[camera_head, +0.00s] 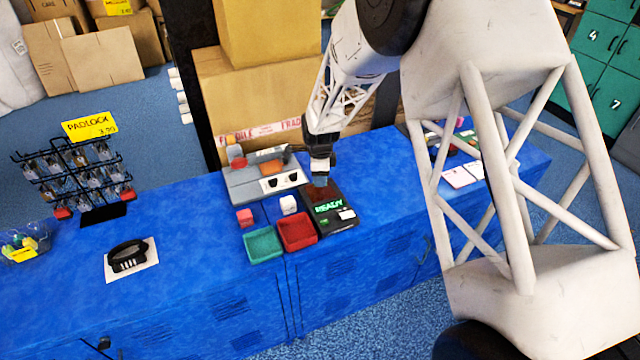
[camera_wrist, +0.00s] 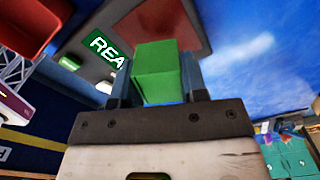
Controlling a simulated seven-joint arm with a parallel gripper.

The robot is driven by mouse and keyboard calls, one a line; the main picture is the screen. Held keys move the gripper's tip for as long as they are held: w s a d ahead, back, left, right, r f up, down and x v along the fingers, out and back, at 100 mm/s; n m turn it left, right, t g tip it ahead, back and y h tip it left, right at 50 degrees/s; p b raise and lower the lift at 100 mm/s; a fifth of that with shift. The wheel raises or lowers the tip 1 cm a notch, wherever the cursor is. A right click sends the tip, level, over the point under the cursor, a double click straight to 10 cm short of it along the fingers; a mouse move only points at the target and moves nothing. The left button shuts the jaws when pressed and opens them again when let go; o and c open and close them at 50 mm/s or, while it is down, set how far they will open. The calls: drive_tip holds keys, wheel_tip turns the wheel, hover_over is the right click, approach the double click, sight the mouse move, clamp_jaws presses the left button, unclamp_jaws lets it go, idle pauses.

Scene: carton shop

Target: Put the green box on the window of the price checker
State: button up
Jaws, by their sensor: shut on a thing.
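My gripper (camera_head: 320,174) is shut on the green box (camera_wrist: 158,72), which sits between the two fingers in the wrist view. In the head view the box is mostly hidden by the gripper and I cannot make it out clearly. The price checker (camera_head: 337,222) is a dark device on the blue counter, with a green READY display. Its reddish-brown window (camera_wrist: 188,22) lies just beyond the box in the wrist view. My gripper is over the window end of the checker; whether the box touches the window I cannot tell.
A red tray (camera_head: 298,243) and a green tray (camera_head: 263,256) stand left of the checker. A grey device (camera_head: 240,186) stands at the back left.

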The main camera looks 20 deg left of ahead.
drive_tip(key=shift+f, duration=1.7)
drive_tip(key=shift+f, duration=0.2)
drive_tip(key=o, duration=0.9)
drive_tip(key=shift+r, duration=0.2)
wheel_tip(320, 180, up, 12)
drive_tip(key=shift+f, duration=0.1)
